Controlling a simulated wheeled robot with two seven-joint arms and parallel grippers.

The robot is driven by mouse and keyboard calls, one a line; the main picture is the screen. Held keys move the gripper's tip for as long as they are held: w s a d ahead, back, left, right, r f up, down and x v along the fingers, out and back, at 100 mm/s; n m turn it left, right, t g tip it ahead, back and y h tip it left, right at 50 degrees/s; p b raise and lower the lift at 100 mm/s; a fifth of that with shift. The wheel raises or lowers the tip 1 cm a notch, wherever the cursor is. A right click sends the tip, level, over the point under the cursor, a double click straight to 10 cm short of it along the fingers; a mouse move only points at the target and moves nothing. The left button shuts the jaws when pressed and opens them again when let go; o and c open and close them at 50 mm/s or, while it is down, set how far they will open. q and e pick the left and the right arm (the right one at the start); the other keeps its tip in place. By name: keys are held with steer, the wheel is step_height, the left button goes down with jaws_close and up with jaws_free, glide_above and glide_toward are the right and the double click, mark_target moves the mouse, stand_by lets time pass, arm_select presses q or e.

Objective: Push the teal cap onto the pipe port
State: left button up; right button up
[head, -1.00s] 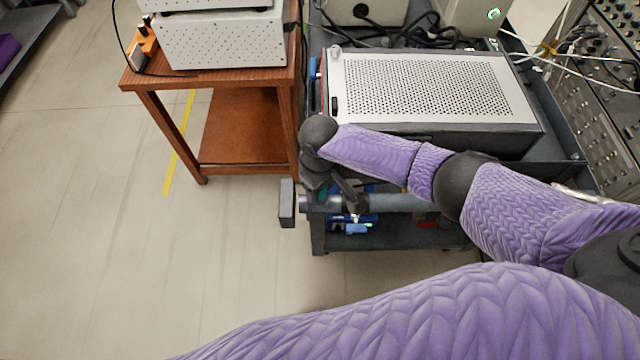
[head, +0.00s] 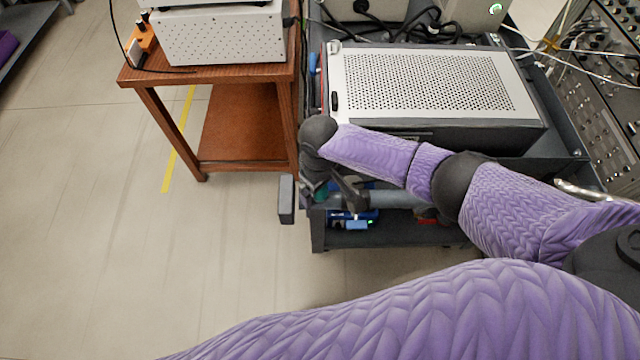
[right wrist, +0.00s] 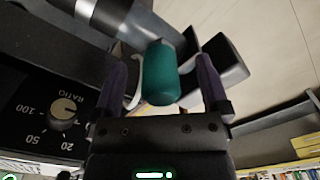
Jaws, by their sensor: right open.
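The teal cap (right wrist: 159,75) is a rounded cylinder standing between the two spread fingers of my right gripper (right wrist: 163,66) in the right wrist view. Gaps show on both sides of it, and the fingers do not grip it. Its far end meets dark and grey fittings; I cannot tell how far it sits on the port. A grey pipe (right wrist: 140,20) runs behind it. In the head view my right gripper (head: 335,192) hangs at the cart's front left corner. There only a sliver of the teal cap (head: 320,194) shows beside the grey pipe (head: 397,200). My left gripper is out of view.
A perforated white-topped instrument (head: 430,82) sits on the dark cart, above the pipe. A small grey block (head: 287,199) juts out left of the gripper. A wooden table (head: 185,80) stands at left. A panel with a knob (right wrist: 64,108) is close in the wrist view. Open floor lies left.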

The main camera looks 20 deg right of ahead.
step_height(320, 180, up, 10)
steer(key=p, duration=0.4)
steer(key=shift+f, duration=0.1)
